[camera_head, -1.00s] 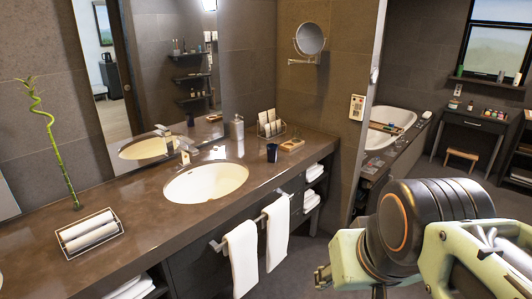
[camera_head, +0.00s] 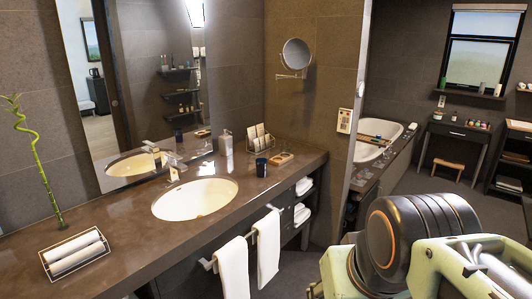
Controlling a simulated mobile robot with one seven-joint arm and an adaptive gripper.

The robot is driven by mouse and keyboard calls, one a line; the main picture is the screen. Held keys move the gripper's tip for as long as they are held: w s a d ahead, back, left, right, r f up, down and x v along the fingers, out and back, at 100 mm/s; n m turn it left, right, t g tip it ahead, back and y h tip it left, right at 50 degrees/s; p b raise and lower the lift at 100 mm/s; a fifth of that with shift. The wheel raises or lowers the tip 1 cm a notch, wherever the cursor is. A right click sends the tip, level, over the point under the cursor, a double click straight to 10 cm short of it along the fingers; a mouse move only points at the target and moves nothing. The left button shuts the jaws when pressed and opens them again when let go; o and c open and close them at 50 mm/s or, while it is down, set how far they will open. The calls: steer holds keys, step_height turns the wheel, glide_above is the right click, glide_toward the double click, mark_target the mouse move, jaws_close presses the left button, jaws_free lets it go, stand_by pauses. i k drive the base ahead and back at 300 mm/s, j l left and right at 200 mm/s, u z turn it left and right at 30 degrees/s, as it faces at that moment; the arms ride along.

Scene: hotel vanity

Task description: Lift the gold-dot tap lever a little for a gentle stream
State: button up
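The tap (camera_head: 174,174) stands at the back edge of the oval cream basin (camera_head: 195,199), below the mirror. It is small in the picture. I cannot make out a gold dot or tell how far its lever is raised. No water stream is visible in the basin. My arm shows at the lower right as black and pale green links, well away from the tap. My gripper's fingers are not visible.
The brown counter (camera_head: 125,226) also bears a towel tray (camera_head: 46,256), bamboo stem (camera_head: 38,160), soap bottle (camera_head: 225,142), dark cup (camera_head: 261,167) and card rack (camera_head: 259,140). White towels (camera_head: 233,268) hang on the front rail. The counter left of the basin is mostly clear.

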mark_target(171, 154)
steer(key=i+j, duration=0.25)
steer(key=i, duration=0.2)
steer(key=i+j+u, duration=0.15)
steer(key=i, duration=0.25)
steer(key=i+j, duration=0.3)
steer(key=i, duration=0.15)
steer(key=i+j+u, duration=0.15)
steer(key=i, duration=0.3)
steer(key=i+u, duration=0.1)
steer(key=i+l, duration=0.05)
